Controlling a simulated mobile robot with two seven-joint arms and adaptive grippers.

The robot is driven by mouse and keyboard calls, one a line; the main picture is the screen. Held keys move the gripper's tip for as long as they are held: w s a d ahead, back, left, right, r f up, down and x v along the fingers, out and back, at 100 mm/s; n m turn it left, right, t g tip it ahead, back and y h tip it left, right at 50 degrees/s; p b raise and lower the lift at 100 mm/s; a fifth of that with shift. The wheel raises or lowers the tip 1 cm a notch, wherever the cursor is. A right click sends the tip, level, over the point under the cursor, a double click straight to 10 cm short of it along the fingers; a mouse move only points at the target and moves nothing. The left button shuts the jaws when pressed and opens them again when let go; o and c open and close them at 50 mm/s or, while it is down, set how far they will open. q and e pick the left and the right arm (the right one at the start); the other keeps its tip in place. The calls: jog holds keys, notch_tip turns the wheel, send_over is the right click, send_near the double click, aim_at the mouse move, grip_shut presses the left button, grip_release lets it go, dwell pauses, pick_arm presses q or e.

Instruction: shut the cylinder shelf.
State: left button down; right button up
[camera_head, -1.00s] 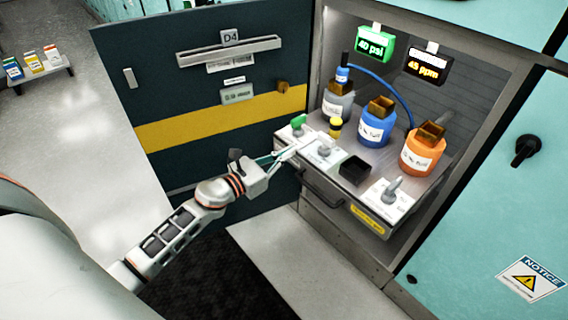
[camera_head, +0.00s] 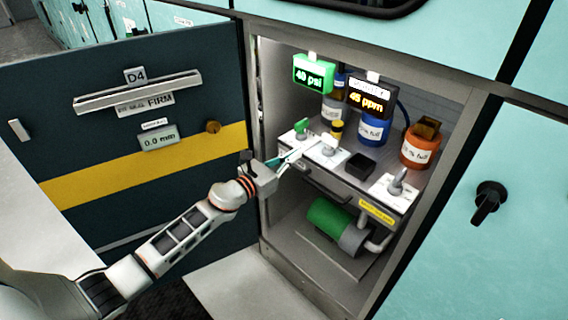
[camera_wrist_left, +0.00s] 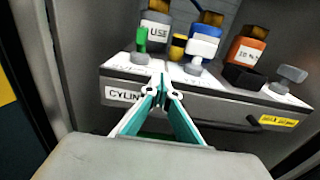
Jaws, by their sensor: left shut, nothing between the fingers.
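The cylinder shelf (camera_head: 348,193) is a grey pull-out shelf inside the open cabinet. It has a dark handle (camera_head: 325,190) on its front and a yellow label at the right. In the left wrist view, its front (camera_wrist_left: 215,108) carries a partly hidden label starting "CYLIN". Several bottles stand on it, including a blue one (camera_head: 373,130) and an orange one (camera_head: 420,147). My left gripper (camera_head: 292,158) is shut and empty at the shelf's left front edge. Its fingertips (camera_wrist_left: 162,90) overlap the front edge below the green knob; contact is unclear. My right gripper is not in view.
The dark cabinet door (camera_head: 80,150) stands wide open at the left, behind my left arm. Two displays (camera_head: 315,75) hang above the shelf and partly cover bottles. A green cylinder (camera_head: 328,215) lies in the lower compartment. A closed turquoise door (camera_head: 520,240) is at the right.

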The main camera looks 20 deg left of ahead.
pick_arm(q)
jog(key=x, duration=0.3)
jog(key=shift+w+d+f, duration=0.1)
jog(key=shift+w+f, duration=0.05)
jog(key=shift+w, duration=0.2)
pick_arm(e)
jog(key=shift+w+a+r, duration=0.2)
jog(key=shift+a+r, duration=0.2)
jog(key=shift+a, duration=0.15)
pick_arm(q)
jog(key=shift+r, duration=0.3)
